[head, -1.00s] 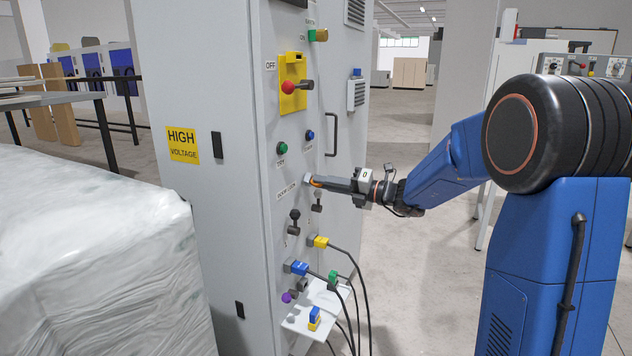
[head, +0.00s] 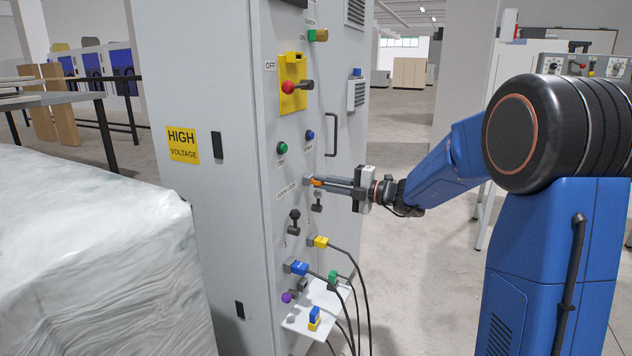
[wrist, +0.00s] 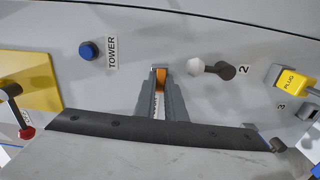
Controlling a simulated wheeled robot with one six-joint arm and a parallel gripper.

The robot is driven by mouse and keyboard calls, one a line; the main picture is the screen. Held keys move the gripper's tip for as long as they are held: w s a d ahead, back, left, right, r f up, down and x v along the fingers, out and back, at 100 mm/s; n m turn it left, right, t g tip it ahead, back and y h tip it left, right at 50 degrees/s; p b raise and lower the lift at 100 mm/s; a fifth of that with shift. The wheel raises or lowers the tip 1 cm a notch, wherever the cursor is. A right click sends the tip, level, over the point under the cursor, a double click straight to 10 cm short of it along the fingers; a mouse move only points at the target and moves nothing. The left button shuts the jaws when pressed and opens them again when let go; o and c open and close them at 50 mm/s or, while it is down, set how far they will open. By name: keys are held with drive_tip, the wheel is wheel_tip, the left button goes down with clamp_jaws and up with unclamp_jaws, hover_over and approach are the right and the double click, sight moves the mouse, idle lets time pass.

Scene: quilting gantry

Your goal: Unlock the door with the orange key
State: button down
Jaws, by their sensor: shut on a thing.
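The orange key (head: 317,182) is between the fingertips of my gripper (head: 322,183), at the door lock (head: 307,181) on the grey cabinet's front. In the wrist view, the orange key (wrist: 160,77) shows as a small patch between the two closed grey fingers of my gripper (wrist: 160,84). The key's tip is hidden at the lock, so I cannot tell how deep it sits. The cabinet door (head: 335,220) is closed, with a dark handle (head: 332,135) on it.
Yellow (head: 320,242) and blue (head: 298,268) plugs with hanging cables are lower down. A red-knobbed switch (head: 290,87) is above.

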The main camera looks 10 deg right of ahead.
drive_tip(key=c, duration=1.7)
unclamp_jaws()
drive_tip(key=shift+c, duration=0.2)
drive_tip(key=v, duration=1.7)
drive_tip(key=s+a+f+n+g+h, duration=0.35)
drive_tip(key=s+a+n, duration=0.25)
drive_tip(key=s+n, duration=0.5)
drive_tip(key=s+a+f+n+g+h, duration=0.4)
drive_tip(key=s+a+n, duration=0.3)
drive_tip(key=s+n, duration=0.45)
drive_tip(key=s+d+f+n+t+h, duration=0.1)
drive_tip(key=s+d+f+n+h, duration=0.2)
drive_tip(key=s+n, duration=0.3)
drive_tip(key=s+d+f+n+h, duration=0.2)
drive_tip(key=s+d+n+h, duration=0.2)
drive_tip(key=n, duration=1.1)
drive_tip(key=s+d, duration=0.2)
drive_tip(key=s, duration=0.1)
drive_tip(key=shift+d+f+t, duration=0.2)
drive_tip(key=shift+f+t, duration=0.15)
